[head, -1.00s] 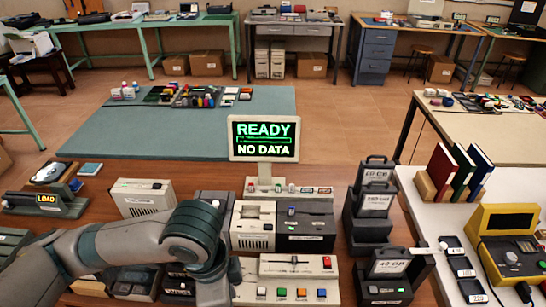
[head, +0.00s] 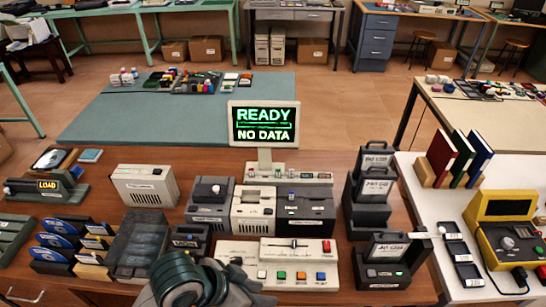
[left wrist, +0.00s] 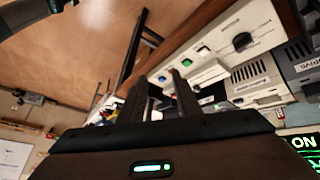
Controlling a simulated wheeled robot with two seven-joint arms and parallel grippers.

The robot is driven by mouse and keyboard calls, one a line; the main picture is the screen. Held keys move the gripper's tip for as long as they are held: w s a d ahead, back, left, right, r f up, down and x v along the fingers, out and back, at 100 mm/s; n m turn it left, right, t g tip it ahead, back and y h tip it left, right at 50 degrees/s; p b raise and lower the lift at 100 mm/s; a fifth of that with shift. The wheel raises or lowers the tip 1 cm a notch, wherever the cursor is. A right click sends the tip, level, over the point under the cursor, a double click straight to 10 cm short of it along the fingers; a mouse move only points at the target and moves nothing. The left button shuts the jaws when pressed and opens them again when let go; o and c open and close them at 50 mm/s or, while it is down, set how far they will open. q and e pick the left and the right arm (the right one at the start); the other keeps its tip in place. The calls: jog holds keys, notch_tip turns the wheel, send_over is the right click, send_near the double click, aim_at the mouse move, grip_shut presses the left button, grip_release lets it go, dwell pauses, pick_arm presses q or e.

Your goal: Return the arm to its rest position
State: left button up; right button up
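My left arm (head: 185,282) shows at the bottom edge of the head view as a dark teal and grey joint, low in front of the wooden bench. Its gripper cannot be made out there. In the left wrist view my left gripper (left wrist: 158,82) has its two dark fingers apart, with nothing seen between them. That view is tilted, with bench devices and open floor beyond the fingers. My right gripper is not in view.
A screen (head: 264,124) reading "READY NO DATA" stands behind the grey devices (head: 281,209). A button panel (head: 279,262) lies close to my arm. Disc racks (head: 75,243) stand left, a yellow device (head: 505,225) right. The teal mat's left part (head: 110,125) is clear.

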pick_arm(q)
jog(key=s+a+f+n+y, duration=0.35)
jog(key=s+a+f, duration=0.3)
jog(key=a, duration=0.35)
jog(key=s+a+f+n+y, duration=0.3)
jog(key=s+a+f+n, duration=0.15)
jog(key=a+f, duration=0.45)
notch_tip(320, 180, down, 31)
jog(key=s+m+b, duration=0.1)
jog(key=s+b, duration=0.1)
jog(key=b, duration=0.2)
jog(key=s+a+f+g+b, duration=0.2)
jog(key=s+a+f+b, duration=0.1)
jog(key=s+f, duration=1.4)
notch_tip(320, 180, down, 3)
jog(key=shift+s+a+r, duration=0.2)
jog(key=shift+s+a, duration=0.1)
jog(key=shift+a, duration=0.05)
